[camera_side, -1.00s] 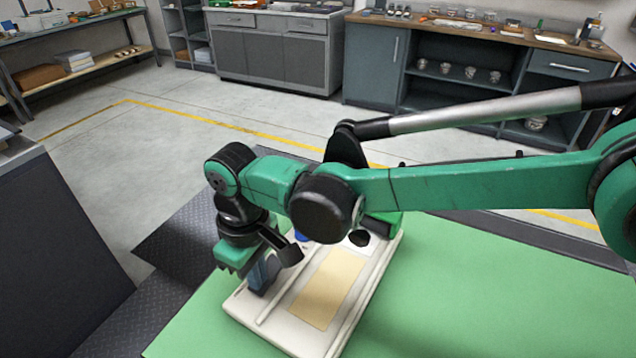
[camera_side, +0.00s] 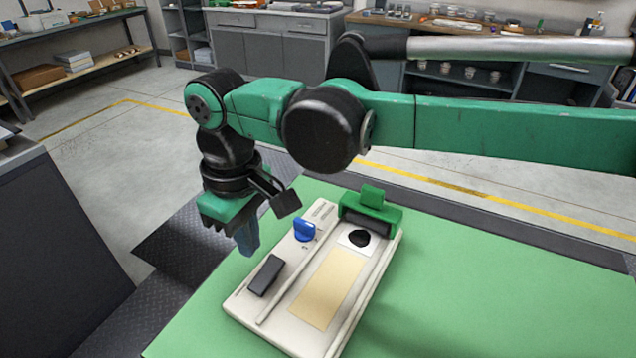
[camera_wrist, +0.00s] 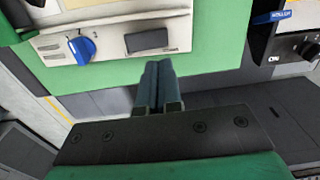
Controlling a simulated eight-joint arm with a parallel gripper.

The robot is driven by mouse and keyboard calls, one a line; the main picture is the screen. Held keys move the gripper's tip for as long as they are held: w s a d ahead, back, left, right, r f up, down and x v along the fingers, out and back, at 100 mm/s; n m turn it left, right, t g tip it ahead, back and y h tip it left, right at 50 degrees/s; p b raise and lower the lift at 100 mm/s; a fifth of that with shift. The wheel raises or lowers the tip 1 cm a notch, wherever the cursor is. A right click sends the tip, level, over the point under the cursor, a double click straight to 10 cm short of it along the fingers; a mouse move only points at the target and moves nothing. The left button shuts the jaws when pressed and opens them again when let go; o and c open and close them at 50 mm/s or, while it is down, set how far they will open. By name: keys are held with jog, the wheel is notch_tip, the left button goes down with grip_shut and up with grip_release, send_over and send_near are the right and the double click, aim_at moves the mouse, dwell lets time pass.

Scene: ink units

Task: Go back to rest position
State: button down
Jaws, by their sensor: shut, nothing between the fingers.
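My gripper (camera_side: 246,238) is shut and empty. In the side view it hangs in the air to the left of the white ink unit (camera_side: 247,318), apart from it. The unit lies on the green table top and carries a dark block (camera_side: 266,275), a blue knob (camera_side: 304,230), a tan strip (camera_side: 328,288), a black ink spot (camera_side: 359,238) and a green-and-black block (camera_side: 371,212) at its far end. In the wrist view, the gripper's fingers (camera_wrist: 158,72) are together, with the blue knob (camera_wrist: 82,48) and dark block (camera_wrist: 146,40) beyond them.
The green table top (camera_side: 470,290) is clear to the right of the unit. A dark panel (camera_side: 60,260) stands at the left. In the wrist view, another device with a blue lever (camera_wrist: 270,18) shows at the upper right. Cabinets and shelves stand far back.

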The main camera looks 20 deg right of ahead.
jog(key=w+d+r+m+t+y, duration=0.1)
jog(key=d+r+m+t, duration=0.15)
jog(key=d, duration=0.65)
jog(key=d+r+m+t, duration=0.15)
jog(key=d+r, duration=0.25)
jog(key=d, duration=0.5)
jog(key=s+d+f+m+t, duration=0.1)
jog(key=s+d+m, duration=0.1)
jog(key=d, duration=0.4)
jog(key=s+d+f+m+t+h, duration=0.1)
jog(key=s+d+f+m+t, duration=0.1)
jog(key=s+d, duration=0.3)
jog(key=d+m, duration=0.1)
jog(key=d, duration=0.1)
jog(key=shift+s+d+f, duration=0.2)
jog(key=shift+d+f, duration=0.1)
